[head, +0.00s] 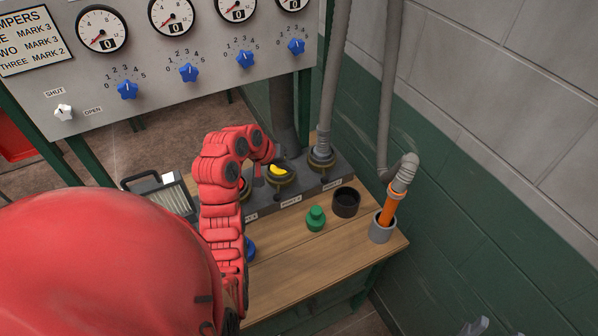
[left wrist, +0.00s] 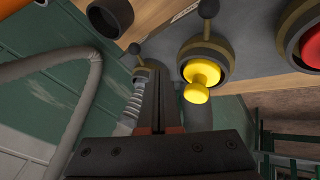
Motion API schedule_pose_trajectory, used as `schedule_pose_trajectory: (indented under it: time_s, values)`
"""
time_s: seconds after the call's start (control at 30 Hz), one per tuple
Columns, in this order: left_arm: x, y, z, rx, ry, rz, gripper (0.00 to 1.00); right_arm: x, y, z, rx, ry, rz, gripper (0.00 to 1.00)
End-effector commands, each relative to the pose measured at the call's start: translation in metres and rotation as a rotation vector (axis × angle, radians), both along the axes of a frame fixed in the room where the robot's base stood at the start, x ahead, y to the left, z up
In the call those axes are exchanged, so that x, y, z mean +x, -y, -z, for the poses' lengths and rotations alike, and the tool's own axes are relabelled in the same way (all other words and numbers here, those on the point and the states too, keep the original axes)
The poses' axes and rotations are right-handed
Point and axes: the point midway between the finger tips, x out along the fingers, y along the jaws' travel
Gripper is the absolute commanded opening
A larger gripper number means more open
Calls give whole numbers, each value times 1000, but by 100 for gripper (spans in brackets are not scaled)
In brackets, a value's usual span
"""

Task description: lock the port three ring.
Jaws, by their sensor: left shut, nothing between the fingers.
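The port three ring (head: 321,160) is a dark collar around the foot of a grey hose, at the right end of the port block. In the left wrist view the ring (left wrist: 142,74) has a small ball-ended lever and is partly hidden behind my fingers. My left gripper (head: 282,157) is shut and empty, just left of port three and above the yellow plug. In the left wrist view its fingertips (left wrist: 160,72) appear beside the hosed port; I cannot tell whether they touch it.
A yellow plug (head: 277,170) fills the neighbouring port; a red plug (left wrist: 313,46) sits farther along. A green plug (head: 316,218), black cup (head: 346,202) and grey holder (head: 382,231) with an orange-ended hose stand on the wooden table (head: 300,262). A gauge panel (head: 215,60) stands behind.

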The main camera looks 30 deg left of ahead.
Motion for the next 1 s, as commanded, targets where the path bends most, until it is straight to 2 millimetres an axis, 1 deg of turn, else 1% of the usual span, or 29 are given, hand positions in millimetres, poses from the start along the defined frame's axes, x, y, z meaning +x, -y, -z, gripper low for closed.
schedule_pose_trajectory:
  time_s: [0.03,0.07,0.1,0.13,0.17,0.3,0.47,0.5,0.53,0.7,0.83,1.0]
  values:
    - [4,2,13,-3,0,1,0,0,0,12,0,0,0,50]
    - [7,4,17,-4,0,2,0,0,0,16,0,0,0,50]
    - [11,6,18,-5,-1,4,0,0,0,9,0,-1,0,50]
    - [14,7,22,-3,-1,2,0,0,0,7,0,-1,0,50]
    - [17,9,28,-4,-4,4,0,0,0,7,0,0,0,50]
    - [32,13,49,-2,-6,2,0,0,0,-9,0,0,0,50]
    - [46,18,72,-3,-7,3,0,0,0,-18,0,0,0,50]
    - [50,25,70,-3,-3,5,0,0,0,-26,0,0,0,50]
    - [53,29,70,-2,-1,4,0,0,0,-29,0,0,0,50]
    - [63,44,76,-1,-1,1,0,0,0,-38,0,0,0,50]
    - [66,48,80,0,-2,-1,0,0,0,-40,0,0,0,50]
    - [66,49,81,0,-1,-1,0,0,0,-39,0,0,0,50]
